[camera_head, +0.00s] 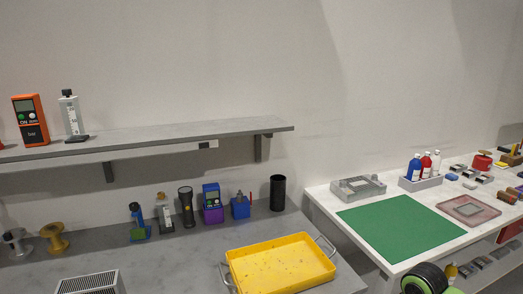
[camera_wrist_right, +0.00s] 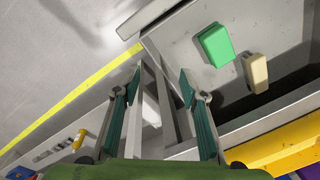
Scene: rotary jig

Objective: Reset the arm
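My right gripper (camera_wrist_right: 162,82) shows in the right wrist view with its two dark-green fingers apart and no object clearly held. Grey straight edges pass behind and between the fingers; I cannot tell whether they touch. In the head view neither gripper shows. My left gripper is not in view. No rotary jig can be made out.
A grey bench holds a yellow tray (camera_head: 280,262), a black cylinder (camera_head: 278,193) and several small devices. A shelf (camera_head: 190,133) hangs above. The mat is clear.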

